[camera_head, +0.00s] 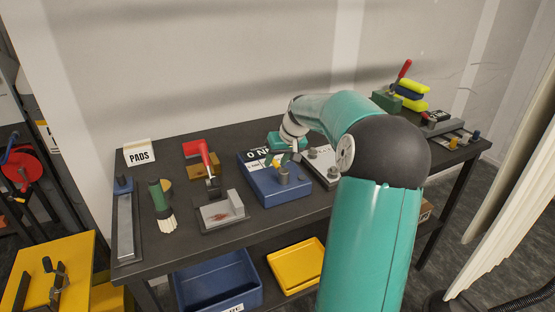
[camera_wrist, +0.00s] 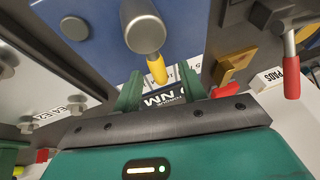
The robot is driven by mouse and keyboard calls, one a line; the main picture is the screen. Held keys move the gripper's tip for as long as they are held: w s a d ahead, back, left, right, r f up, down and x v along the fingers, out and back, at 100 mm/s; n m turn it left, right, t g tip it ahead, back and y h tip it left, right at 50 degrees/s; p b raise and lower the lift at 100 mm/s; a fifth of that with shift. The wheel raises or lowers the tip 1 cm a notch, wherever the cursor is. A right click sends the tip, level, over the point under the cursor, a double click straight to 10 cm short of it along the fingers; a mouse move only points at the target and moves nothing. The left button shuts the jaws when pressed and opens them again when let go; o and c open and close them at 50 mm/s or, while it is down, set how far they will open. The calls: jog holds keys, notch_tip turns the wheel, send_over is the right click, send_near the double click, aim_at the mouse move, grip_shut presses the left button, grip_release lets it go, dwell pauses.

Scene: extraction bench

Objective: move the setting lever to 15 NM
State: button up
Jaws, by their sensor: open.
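The blue setting box (camera_head: 283,193) sits mid-bench, with a grey hub on top and a partly covered black-and-white "0 NM" label at its back. In the wrist view, the setting lever (camera_wrist: 157,70) shows as a yellow tip under the grey hub (camera_wrist: 145,32). My gripper (camera_wrist: 160,85) is open, its two green fingers on either side of the yellow tip, near the fingertips. I cannot tell whether either finger touches it. The NM label (camera_wrist: 165,100) lies upside down between the fingers and is partly hidden. No 15 NM mark can be read.
A red-handled clamp (camera_head: 207,158) and a grey block fixture (camera_head: 222,211) stand left of the box. A grey plate with knobs (camera_head: 322,163) is close on its right. A brush (camera_head: 162,207) and a PADS holder (camera_head: 139,153) are farther left. The wall is behind.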

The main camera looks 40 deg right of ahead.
jog(key=shift+s+r, duration=0.15)
jog(key=shift+s, duration=0.15)
jog(key=shift+w+f, duration=0.2)
jog(key=shift+w, duration=0.2)
jog(key=shift+c, duration=0.2)
jog(key=shift+s+r, duration=0.15)
jog(key=shift+s, duration=0.1)
jog(key=c, duration=0.3)
jog(key=shift+w, duration=0.1)
grip_shut()
jog(key=m, duration=0.1)
jog(key=d+m+h, duration=0.1)
jog(key=m, duration=0.1)
jog(key=s+m+h, duration=0.1)
jog(key=m, duration=0.1)
jog(key=shift+d, duration=0.3)
jog(key=shift+s+d+m+g+h, duration=0.3)
jog(key=shift+s+m+h, duration=0.15)
jog(key=shift+m, duration=0.55)
jog(key=shift+s+d+m+g+h, duration=0.2)
jog(key=shift+s+d+m+h, duration=0.2)
jog(key=shift+m, duration=0.6)
